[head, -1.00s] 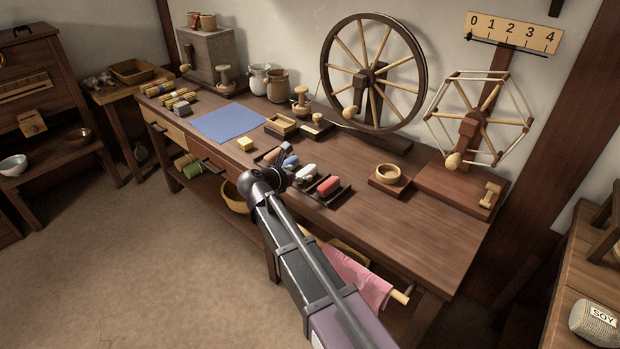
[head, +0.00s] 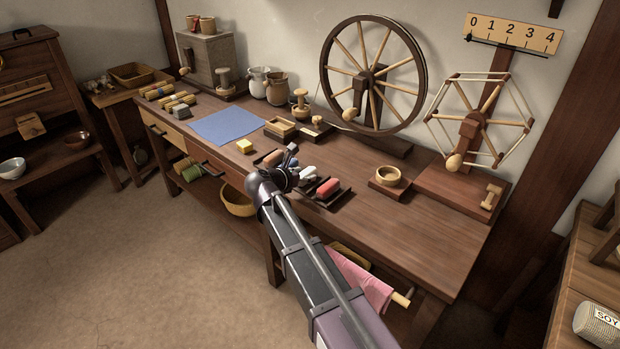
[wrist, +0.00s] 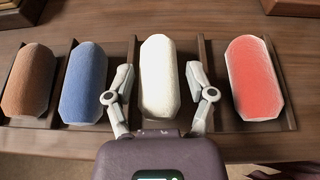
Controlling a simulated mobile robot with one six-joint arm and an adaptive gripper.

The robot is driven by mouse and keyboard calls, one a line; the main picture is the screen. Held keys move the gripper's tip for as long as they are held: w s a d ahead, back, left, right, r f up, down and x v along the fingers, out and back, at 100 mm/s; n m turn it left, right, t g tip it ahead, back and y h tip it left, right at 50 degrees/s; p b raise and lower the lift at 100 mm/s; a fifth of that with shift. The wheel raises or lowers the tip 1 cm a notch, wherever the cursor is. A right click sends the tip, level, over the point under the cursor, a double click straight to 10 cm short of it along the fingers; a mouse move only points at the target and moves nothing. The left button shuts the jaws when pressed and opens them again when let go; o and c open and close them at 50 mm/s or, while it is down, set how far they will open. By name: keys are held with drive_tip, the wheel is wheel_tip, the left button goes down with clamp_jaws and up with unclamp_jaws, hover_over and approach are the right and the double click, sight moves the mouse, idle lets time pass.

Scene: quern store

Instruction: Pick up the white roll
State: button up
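The white roll (wrist: 161,78) lies in a slot of a dark divided tray (wrist: 113,95), upright in the middle of the wrist view. In the head view the white roll (head: 308,172) shows small, just beyond my wrist. My gripper (wrist: 161,85) has its two fingers apart, one on each side of the white roll's near half. A narrow gap seems to show at each side; I cannot tell whether they touch. The blue roll (wrist: 84,80) lies left of the left finger, the brown roll (wrist: 30,80) farther left. The red roll (wrist: 255,78) lies right of the right finger.
Tray dividers stand close beside the fingers. On the workbench (head: 400,230) are a yellow block (head: 244,146), a blue cloth (head: 226,123), a round wooden bowl (head: 388,175) and a large spoked wheel (head: 372,72).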

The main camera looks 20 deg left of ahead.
sight(304, 173)
drive_tip(key=c, duration=0.4)
drive_tip(key=shift+r, duration=0.2)
wheel_tip(304, 173, up, 4)
drive_tip(key=p, duration=0.4)
drive_tip(key=shift+f, duration=0.15)
drive_tip(key=s+a+p, duration=0.1)
drive_tip(key=s+a, duration=0.2)
drive_tip(key=s, duration=1.2)
drive_tip(key=shift+s+a+r, duration=0.3)
drive_tip(key=shift+r, duration=0.15)
drive_tip(key=shift+r, duration=0.1)
